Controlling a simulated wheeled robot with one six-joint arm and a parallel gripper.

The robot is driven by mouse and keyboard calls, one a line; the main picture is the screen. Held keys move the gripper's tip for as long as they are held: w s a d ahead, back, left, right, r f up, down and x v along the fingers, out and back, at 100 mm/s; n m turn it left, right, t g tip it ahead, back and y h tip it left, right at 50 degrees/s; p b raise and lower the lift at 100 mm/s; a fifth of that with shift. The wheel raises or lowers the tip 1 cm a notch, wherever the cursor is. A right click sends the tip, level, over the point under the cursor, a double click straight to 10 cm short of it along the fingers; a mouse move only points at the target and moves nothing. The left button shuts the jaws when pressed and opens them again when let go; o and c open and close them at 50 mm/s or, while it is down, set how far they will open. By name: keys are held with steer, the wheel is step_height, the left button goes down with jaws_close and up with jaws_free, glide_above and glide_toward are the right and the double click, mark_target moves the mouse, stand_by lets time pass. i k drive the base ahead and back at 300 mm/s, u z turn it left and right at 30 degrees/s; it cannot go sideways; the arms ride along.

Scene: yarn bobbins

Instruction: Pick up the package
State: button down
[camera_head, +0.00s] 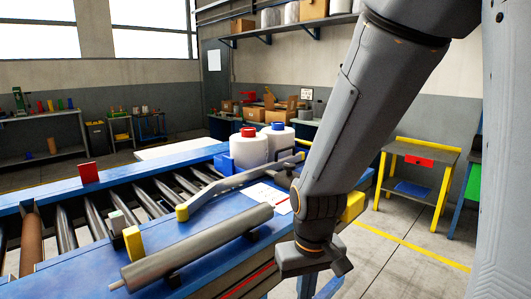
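Two white bobbins stand upright side by side at the far end of the blue conveyor (75,272). One has a red top (249,150) and the other, to its right, has a blue top (279,143). I cannot tell which thing is the package. Several brown cardboard boxes (278,112) sit on a bench at the back. My arm hangs down at the right, and my gripper (312,263) is at its dark lower end, in front of the conveyor's right side and apart from the bobbins. Its fingers are not clear, and I see nothing held in it.
A long grey roller (195,247) and a grey rail with yellow ends (225,190) run along the conveyor's near side. A white paper (268,196) lies near the rail. A yellow-framed table (418,157) stands at the right, with open floor around it.

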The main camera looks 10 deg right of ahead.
mark_target(248, 148)
steer(key=u, duration=0.05)
steer(key=k, duration=0.4)
steer(key=z, duration=1.65)
steer(key=i, duration=0.6)
steer(key=u, duration=0.7)
steer(key=i, duration=0.55)
steer(key=u, duration=0.6)
